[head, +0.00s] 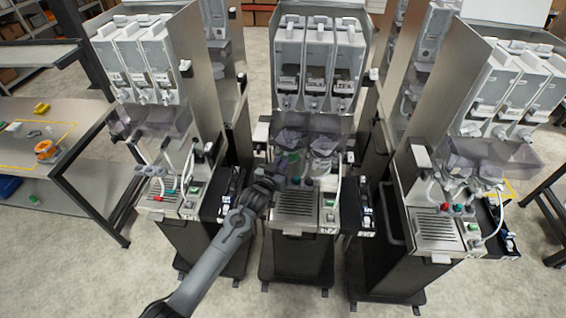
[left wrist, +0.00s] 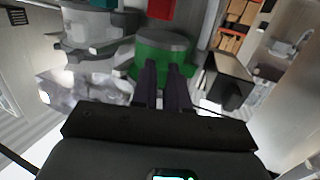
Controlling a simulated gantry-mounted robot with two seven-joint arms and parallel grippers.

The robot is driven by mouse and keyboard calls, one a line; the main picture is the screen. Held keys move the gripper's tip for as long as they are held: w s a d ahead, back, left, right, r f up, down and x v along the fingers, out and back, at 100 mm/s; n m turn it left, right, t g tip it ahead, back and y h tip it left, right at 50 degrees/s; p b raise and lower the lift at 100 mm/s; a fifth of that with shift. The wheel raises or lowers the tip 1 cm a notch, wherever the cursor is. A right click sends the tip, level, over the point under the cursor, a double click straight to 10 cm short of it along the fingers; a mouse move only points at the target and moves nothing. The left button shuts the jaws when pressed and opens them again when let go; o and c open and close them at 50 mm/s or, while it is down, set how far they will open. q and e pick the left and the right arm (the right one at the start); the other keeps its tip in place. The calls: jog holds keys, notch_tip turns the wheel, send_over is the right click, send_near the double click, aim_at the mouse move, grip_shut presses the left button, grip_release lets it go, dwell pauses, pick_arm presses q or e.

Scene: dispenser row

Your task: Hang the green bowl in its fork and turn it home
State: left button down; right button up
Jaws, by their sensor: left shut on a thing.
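My left gripper (head: 279,167) is at the middle dispenser, just above the left side of its drip grate. Its two dark fingers (left wrist: 164,85) in the left wrist view are shut on a green piece with a grey top, which I take to be the green bowl (left wrist: 160,52). In the head view a small part of the green bowl (head: 293,157) shows beyond the gripper, below the clear parts of the dispenser. The fork is not clearly seen, and I cannot tell whether the bowl touches it. My right gripper is not in view.
The middle dispenser (head: 315,62) has clear bowls (head: 324,144) and coloured knobs (head: 309,181) close to the gripper. Similar dispensers stand left (head: 140,62) and right (head: 510,90). A red part (left wrist: 161,8) shows beyond the green bowl. A workbench (head: 45,135) is at the left.

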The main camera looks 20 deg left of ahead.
pick_arm(q)
jog(key=shift+a, duration=0.1)
jog(key=shift+w+a+m+h+b, duration=0.1)
jog(key=shift+a+m+h+b, duration=0.25)
jog(key=shift+m+h, duration=0.75)
jog(key=shift+a+g+h+b, duration=0.3)
jog(key=shift+h, duration=0.5)
jog(key=c, duration=1.1)
grip_release()
jog(key=shift+r, duration=0.1)
jog(key=shift+o, duration=0.2)
jog(key=p+v, duration=0.7)
jog(key=v, duration=0.1)
